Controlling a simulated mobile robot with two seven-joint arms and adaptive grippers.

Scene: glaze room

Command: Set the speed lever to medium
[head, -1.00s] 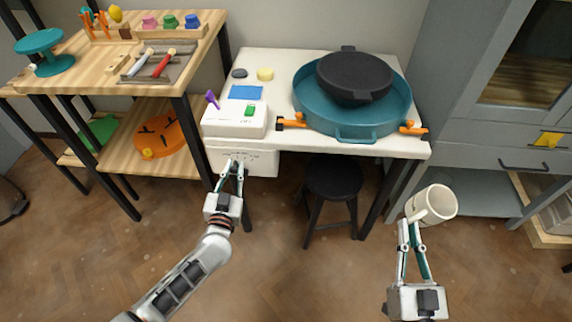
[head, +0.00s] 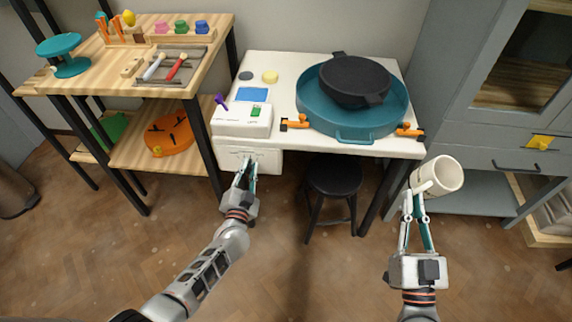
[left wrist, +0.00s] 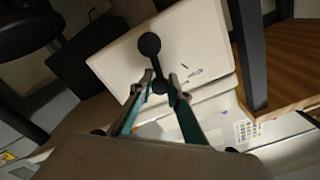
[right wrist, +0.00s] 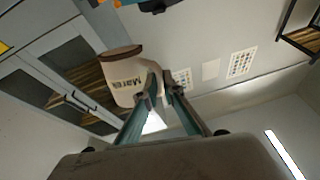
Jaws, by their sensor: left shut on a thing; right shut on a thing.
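The white control box (head: 262,160) hangs under the front left edge of the white table. In the left wrist view its white face (left wrist: 197,40) carries small lettering and a black lever (left wrist: 155,62) with a round end at each side. My left gripper (left wrist: 160,80) is shut on the lever's lower round end, near the lettering. In the head view the left gripper (head: 247,165) is at the box front and hides the lever. The lettering is too small to read. My right gripper (head: 416,200) is shut on a cream mug (head: 447,176), also in the right wrist view (right wrist: 125,78), held tilted in the air.
The white table (head: 290,70) bears a teal basin (head: 355,135) with a black round pan (head: 352,75) and a white panel unit (head: 230,118) with a purple lever. A black stool (head: 335,177) stands below. A wooden shelf is left, a grey cabinet (head: 480,160) right.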

